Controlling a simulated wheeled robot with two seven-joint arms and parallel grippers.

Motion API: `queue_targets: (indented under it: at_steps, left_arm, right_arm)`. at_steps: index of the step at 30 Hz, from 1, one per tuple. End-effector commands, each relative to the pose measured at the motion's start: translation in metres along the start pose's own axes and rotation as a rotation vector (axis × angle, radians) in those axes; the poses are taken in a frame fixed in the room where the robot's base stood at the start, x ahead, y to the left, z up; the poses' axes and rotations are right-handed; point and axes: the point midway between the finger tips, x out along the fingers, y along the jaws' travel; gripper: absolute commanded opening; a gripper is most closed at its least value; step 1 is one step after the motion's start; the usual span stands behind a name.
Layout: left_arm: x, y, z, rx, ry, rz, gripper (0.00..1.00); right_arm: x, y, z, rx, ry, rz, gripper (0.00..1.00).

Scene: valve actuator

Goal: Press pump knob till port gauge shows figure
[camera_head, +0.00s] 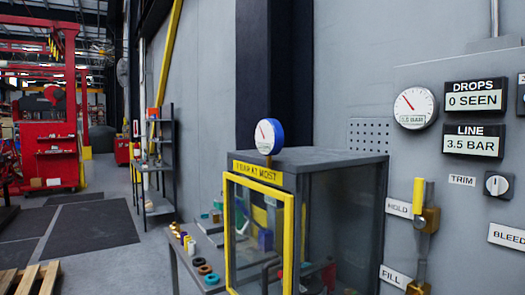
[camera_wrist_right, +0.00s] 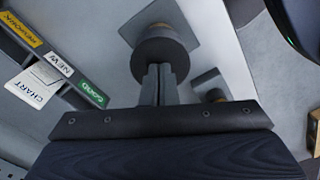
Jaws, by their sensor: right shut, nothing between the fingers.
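My right gripper (camera_wrist_right: 158,72) is shut and empty in the right wrist view. Its fingertips point at a dark round knob (camera_wrist_right: 160,47) on a stem in front of a grey square plate (camera_wrist_right: 172,20). The tips overlap the knob's near face; I cannot tell whether they touch it. The head view shows a blue-rimmed gauge (camera_head: 269,136) on top of the cabinet and a round wall gauge (camera_head: 415,107). Their figures are too small to read, and I cannot tell which is the port gauge. The LINE display (camera_head: 473,141) reads 3.5 BAR. My left gripper is out of view.
A cabinet (camera_head: 330,157) with a yellow-framed door (camera_head: 259,240) stands left of the wall panel. A DROPS display (camera_head: 476,95) reads 0 SEEN. A TRIM dial (camera_head: 497,184) and brass valve (camera_head: 430,218) are at right. Labelled slots (camera_wrist_right: 62,72) lie left of my right gripper.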

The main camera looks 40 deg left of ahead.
Motion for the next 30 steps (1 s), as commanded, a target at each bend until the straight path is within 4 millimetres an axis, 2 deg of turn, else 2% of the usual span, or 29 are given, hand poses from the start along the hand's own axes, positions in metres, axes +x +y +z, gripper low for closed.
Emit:
queue_targets:
  at_steps: [16, 23, 30]
  left_arm:
    - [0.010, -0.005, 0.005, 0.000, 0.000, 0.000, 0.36]
    - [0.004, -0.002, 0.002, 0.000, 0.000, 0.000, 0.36]
    - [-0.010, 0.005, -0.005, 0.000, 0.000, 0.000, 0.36]
  right_arm:
    - [0.018, 0.000, 0.001, 0.000, -0.003, -0.002, 0.00]
    - [0.012, 0.000, 0.000, 0.000, -0.002, -0.002, 0.00]
    - [-0.005, 0.000, 0.000, 0.000, -0.002, -0.002, 0.00]
